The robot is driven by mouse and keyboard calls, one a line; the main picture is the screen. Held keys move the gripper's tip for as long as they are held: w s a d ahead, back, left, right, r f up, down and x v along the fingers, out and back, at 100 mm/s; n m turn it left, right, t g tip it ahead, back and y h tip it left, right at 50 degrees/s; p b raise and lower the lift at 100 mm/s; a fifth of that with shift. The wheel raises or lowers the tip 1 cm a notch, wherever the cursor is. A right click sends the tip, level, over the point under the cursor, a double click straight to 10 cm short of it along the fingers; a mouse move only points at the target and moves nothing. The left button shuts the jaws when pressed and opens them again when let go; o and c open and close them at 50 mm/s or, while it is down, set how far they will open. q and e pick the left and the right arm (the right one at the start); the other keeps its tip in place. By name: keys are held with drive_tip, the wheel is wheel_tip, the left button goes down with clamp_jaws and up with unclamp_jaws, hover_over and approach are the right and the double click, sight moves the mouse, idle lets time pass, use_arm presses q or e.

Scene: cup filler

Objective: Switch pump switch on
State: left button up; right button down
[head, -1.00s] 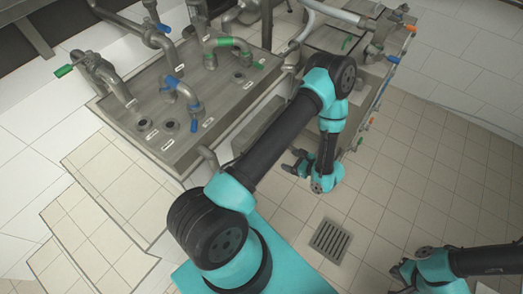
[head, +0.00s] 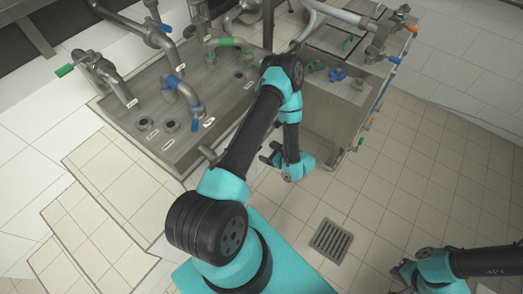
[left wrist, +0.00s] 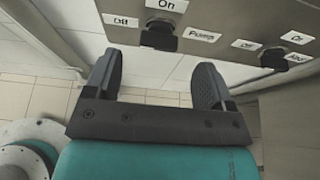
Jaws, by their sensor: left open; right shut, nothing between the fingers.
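The pump switch (left wrist: 160,36) is a black knob on a steel panel (left wrist: 235,14) at the top of the left wrist view. In the head view my left gripper (head: 270,154) is beside the steel counter (head: 215,125); I cannot make out the switch there. My right gripper (head: 402,272) is shut and empty at the lower right.
A second black knob (left wrist: 274,58) with its own labels sits right of the pump switch. Pipes with blue and green handles stand on the counter. A floor drain (head: 331,240) lies in the tiled floor. The floor between my two grippers is clear.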

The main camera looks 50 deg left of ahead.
use_arm(q)
drive_tip(key=x, duration=0.4)
drive_tip(key=shift+a, duration=0.1)
drive_tip(key=shift+c, duration=0.4)
drive_tip(key=c, duration=0.9)
drive_tip(key=shift+o, duration=0.2)
